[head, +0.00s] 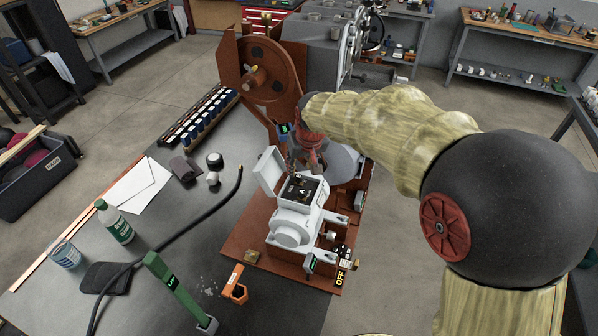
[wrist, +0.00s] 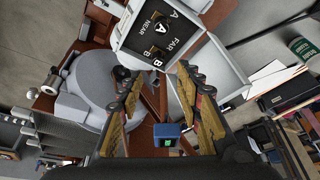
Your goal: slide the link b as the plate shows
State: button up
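The dark link plate (head: 300,188) lies in the open top of a white box (head: 293,232) on the roaster's red-brown base. The plate (wrist: 150,35) fills the top middle of the wrist view, with white letters A and B and the words NEAR and FAR. Link b (wrist: 157,52) appears as a small brass-coloured piece by the B letters; its exact position is too small to tell. Another brass piece, by A (wrist: 158,20), is farther up. My gripper (wrist: 160,88) is open and empty, its fingers apart below the plate's B side. In the head view my gripper (head: 312,162) is just behind the box.
The box's white lid (head: 269,171) stands open at its left. An OFF sign (head: 340,278) stands at the base's front right. A large red-brown wheel housing (head: 268,70) rises behind. A black hose (head: 190,222), bottle (head: 115,222) and green post (head: 175,285) are on the left bench.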

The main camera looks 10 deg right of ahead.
jog(key=v, duration=0.3)
jog(key=shift+r, duration=0.2)
jog(key=shift+s, duration=0.1)
jog(key=s+d+r+b, duration=0.1)
jog(key=s+r, duration=0.1)
jog(key=s, duration=1.2)
jog(key=s+d+r+t+b, duration=0.1)
jog(key=s, duration=1.4)
jog(key=shift+s+d+r+b, duration=0.25)
jog(key=shift+r+b, duration=0.1)
jog(key=shift+d, duration=0.1)
jog(key=shift+c, duration=0.6)
